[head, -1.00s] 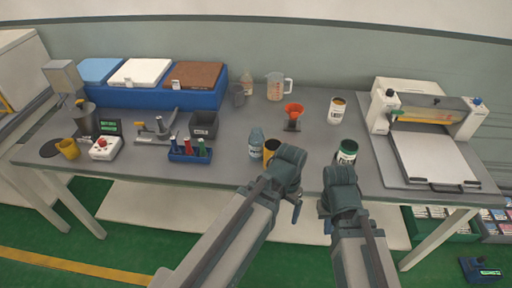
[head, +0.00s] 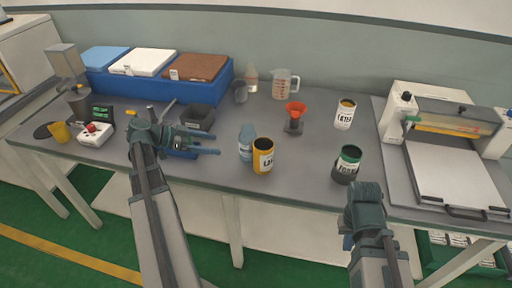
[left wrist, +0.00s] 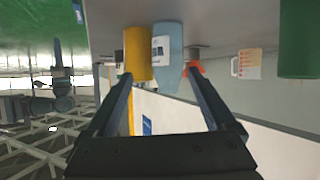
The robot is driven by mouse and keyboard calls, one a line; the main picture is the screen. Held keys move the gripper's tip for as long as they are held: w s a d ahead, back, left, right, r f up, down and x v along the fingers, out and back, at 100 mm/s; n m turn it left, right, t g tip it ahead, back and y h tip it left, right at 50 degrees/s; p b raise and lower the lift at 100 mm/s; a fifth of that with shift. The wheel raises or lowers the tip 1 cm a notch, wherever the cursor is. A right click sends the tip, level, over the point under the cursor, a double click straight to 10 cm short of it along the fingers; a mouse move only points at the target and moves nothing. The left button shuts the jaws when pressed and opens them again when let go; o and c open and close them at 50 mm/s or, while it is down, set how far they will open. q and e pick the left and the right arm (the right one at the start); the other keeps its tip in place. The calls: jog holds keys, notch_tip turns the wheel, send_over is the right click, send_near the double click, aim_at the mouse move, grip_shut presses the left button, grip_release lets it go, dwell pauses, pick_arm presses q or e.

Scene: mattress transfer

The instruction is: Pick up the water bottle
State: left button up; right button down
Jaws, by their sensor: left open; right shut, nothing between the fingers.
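The light blue water bottle (head: 246,143) stands upright near the front of the table, just left of a yellow can (head: 264,157). My left gripper (head: 214,145) is open and empty, with its fingers pointing right toward the bottle and a gap between. In the left wrist view the bottle (left wrist: 169,45) shows ahead, between the lines of the open fingers (left wrist: 160,78), beside the yellow can (left wrist: 137,53). My right gripper (head: 366,195) is at the table's front edge on the right, below the green can, shut and empty; its fingertips are mostly hidden.
A green-topped can (head: 347,165) stands front right, and a white can (head: 345,114) stands behind it. A blue rack (head: 182,154) is partly hidden by my left gripper. A white press (head: 445,150) fills the right end.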

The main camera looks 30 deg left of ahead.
aim_at(241, 145)
pick_arm(q)
jog(key=shift+t, duration=0.4)
jog(key=b+x, duration=0.2)
jog(key=x, duration=0.1)
jog(key=b+x, duration=0.1)
jog(key=x, duration=0.1)
jog(key=shift+w+a+f, duration=0.25)
jog(key=shift+w+a, duration=0.05)
jog(key=shift+w, duration=0.15)
jog(key=shift+w+d+f, duration=0.15)
jog(key=shift+w+d, duration=0.35)
jog(key=shift+b, duration=0.3)
jog(key=b+x, duration=0.1)
jog(key=x, duration=0.1)
jog(key=b+x, duration=0.1)
jog(key=x, duration=0.1)
jog(key=shift+f, duration=0.35)
jog(key=shift+w+d+f, duration=0.1)
jog(key=shift+w+d, duration=0.25)
jog(key=shift+d, duration=0.05)
jog(key=shift+c, duration=0.3)
jog(key=c, duration=1.2)
